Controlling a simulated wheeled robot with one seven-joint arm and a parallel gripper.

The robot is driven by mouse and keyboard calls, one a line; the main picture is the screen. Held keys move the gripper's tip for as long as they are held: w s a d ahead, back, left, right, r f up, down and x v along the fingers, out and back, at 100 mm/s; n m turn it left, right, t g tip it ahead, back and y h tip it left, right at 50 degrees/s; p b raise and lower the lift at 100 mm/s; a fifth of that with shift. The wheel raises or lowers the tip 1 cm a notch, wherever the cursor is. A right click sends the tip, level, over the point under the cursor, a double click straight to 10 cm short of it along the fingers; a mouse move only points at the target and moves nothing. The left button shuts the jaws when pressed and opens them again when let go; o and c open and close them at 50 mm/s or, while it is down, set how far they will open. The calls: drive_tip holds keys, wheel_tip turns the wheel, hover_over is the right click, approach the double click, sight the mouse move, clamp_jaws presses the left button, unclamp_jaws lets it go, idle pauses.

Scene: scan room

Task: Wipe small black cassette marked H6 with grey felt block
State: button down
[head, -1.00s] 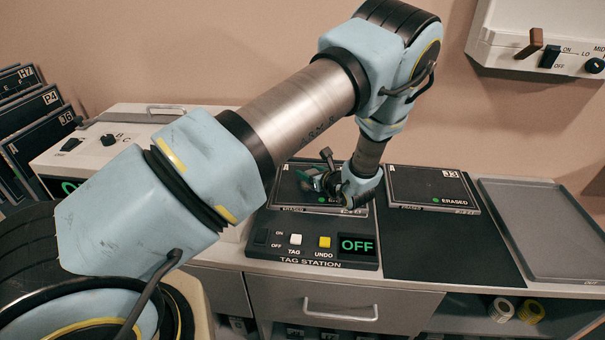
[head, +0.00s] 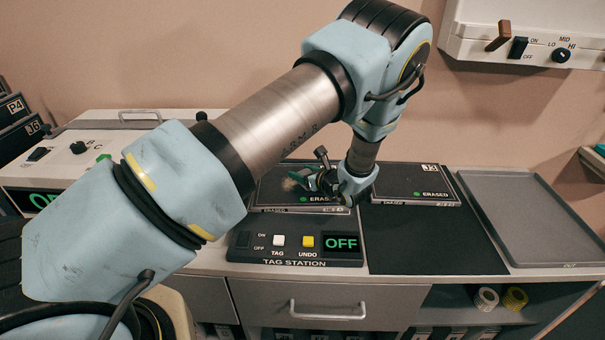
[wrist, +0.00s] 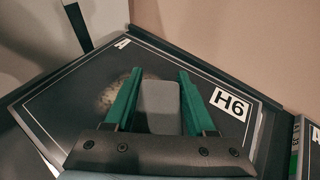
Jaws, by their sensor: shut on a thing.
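The black cassette marked H6 (wrist: 75,97) lies flat under my gripper in the wrist view, with a pale dusty smudge near its upper middle. In the head view the cassette (head: 268,192) rests on the tag station, partly hidden by my gripper. My gripper (wrist: 156,100) has green fingers shut on the grey felt block (wrist: 160,103), which is over the cassette beside the smudge. I cannot tell whether the block touches the cassette. In the head view my gripper (head: 308,181) is over the cassette's right part.
The tag station (head: 295,250) reads OFF. Another cassette (head: 420,183), showing ERASED, lies to the right on a black mat (head: 430,240). An empty grey tray (head: 520,215) is further right. A wall unit (head: 530,30) with switches hangs above, and upright cassettes (head: 15,125) stand at far left.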

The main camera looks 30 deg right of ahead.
drive_tip(key=shift+w+a+f+b, duration=0.15)
drive_tip(key=shift+w+a, duration=0.2)
drive_tip(key=shift+a, duration=0.45)
drive_tip(key=shift+w+a+r+b, duration=0.1)
drive_tip(key=shift+w+a, duration=0.25)
drive_tip(key=shift+a, duration=0.5)
drive_tip(key=shift+w+a+f+b, duration=0.15)
drive_tip(key=shift+w+a, duration=0.2)
drive_tip(key=shift+a, duration=0.45)
drive_tip(key=shift+w+a+r, duration=0.15)
drive_tip(key=shift+w+a, duration=0.35)
drive_tip(key=shift+a, duration=0.35)
